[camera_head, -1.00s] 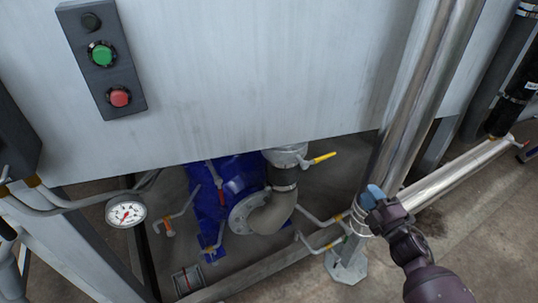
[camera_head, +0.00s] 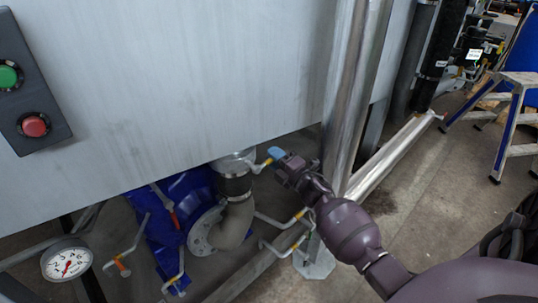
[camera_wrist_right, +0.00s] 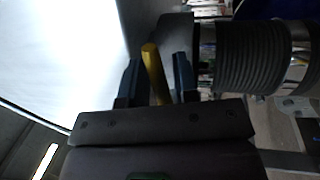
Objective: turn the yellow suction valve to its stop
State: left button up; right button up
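The yellow suction valve handle (camera_head: 263,165) sticks out to the right beside the grey pipe elbow (camera_head: 237,215), just below the edge of the large grey panel. My right gripper (camera_head: 275,154) is at the outer end of the handle and hides part of it. In the right wrist view the yellow handle (camera_wrist_right: 155,72) lies between the two dark fingers of my right gripper (camera_wrist_right: 156,80). The fingers stand apart, with a gap on each side of the handle. My left gripper is not in view.
A blue pump (camera_head: 183,205) stands behind the elbow. Thin pipes with small valves (camera_head: 300,214) run below my right gripper. A thick metal pipe (camera_head: 350,90) rises right behind my forearm. A pressure gauge (camera_head: 68,262) and a control box (camera_head: 28,100) are at left.

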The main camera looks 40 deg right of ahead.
jog(key=shift+x, duration=0.85)
grip_shut()
